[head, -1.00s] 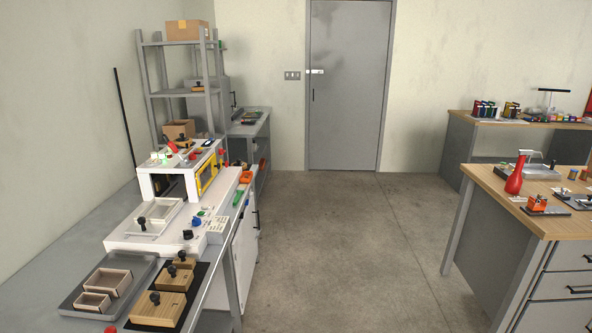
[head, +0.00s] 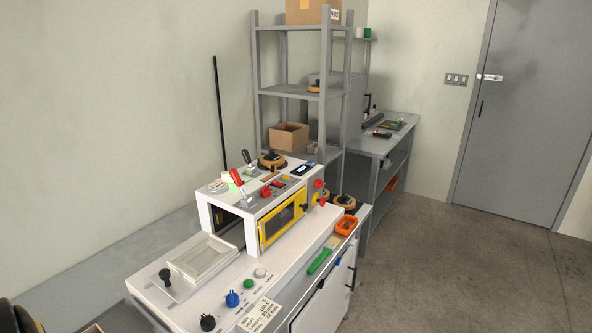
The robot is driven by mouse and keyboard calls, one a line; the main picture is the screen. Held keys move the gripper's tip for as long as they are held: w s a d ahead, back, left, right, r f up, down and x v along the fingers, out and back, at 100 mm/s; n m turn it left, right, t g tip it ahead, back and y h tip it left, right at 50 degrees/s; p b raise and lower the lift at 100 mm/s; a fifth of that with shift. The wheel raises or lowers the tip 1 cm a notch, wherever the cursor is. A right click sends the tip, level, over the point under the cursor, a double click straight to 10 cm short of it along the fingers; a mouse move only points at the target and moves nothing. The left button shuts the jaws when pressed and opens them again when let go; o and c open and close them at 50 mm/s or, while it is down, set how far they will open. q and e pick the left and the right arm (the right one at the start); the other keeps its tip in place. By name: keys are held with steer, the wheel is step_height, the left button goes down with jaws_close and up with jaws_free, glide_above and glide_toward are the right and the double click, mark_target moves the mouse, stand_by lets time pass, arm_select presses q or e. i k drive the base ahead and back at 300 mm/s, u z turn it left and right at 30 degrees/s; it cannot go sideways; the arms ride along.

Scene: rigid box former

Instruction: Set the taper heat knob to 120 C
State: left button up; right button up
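A white former machine (head: 190,262) stands on the bench at lower left in the head view. Its front deck carries a black knob (head: 208,322), a blue knob (head: 232,299), a green button (head: 248,284) and a white button (head: 260,272). Small labels lie beside them, too small to read, so I cannot tell which knob is the taper heat knob or its setting. A printed card (head: 260,316) lies to the right of the black and blue knobs. Neither of my grippers is in view.
Grey shelves (head: 296,87) stand behind. The floor (head: 470,270) at right is clear.

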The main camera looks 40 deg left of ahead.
mark_target(265, 191)
steer(key=i, duration=2.55)
steer(key=u, duration=2.85)
